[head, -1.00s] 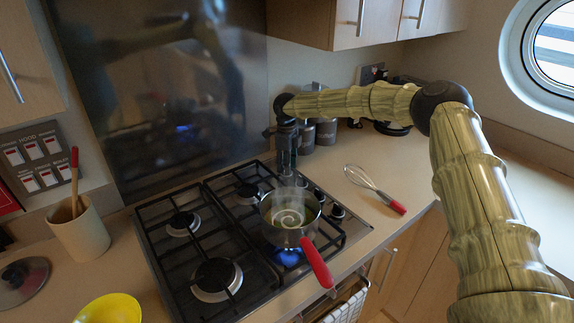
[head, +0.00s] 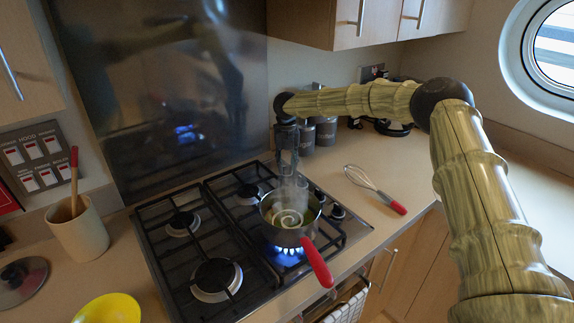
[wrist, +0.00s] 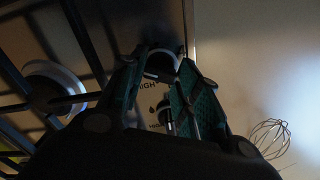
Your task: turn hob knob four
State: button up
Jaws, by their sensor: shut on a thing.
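The hob (head: 215,225) is a dark gas cooktop with knobs along its right side. My gripper (head: 289,176) points down at the back end of that row, partly veiled by steam. In the wrist view its two green-lined fingers (wrist: 162,64) stand on either side of a hob knob (wrist: 163,58) and are shut on it. Printed marks, one reading HIGH, show beside the knob. Other knobs, such as one front knob (head: 337,212), stand free. A blue flame (head: 287,255) burns under the pan.
A steaming pan (head: 290,235) with a red handle (head: 318,264) sits close to my gripper on the front right burner. A whisk (head: 375,189) lies on the counter to the right. Canisters (head: 326,132) stand behind. A yellow bowl (head: 108,308) is at front left.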

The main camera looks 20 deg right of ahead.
aim_at(287, 166)
jog(key=m, duration=0.6)
jog(key=shift+w+r, duration=0.1)
jog(key=shift+r, duration=0.05)
jog(key=m+b, duration=0.1)
jog(key=m, duration=0.5)
jog(key=shift+d+m, duration=0.1)
jog(key=shift+m, duration=0.2)
jog(key=o, duration=1)
notch_tip(287, 166, up, 12)
dwell(0.3)
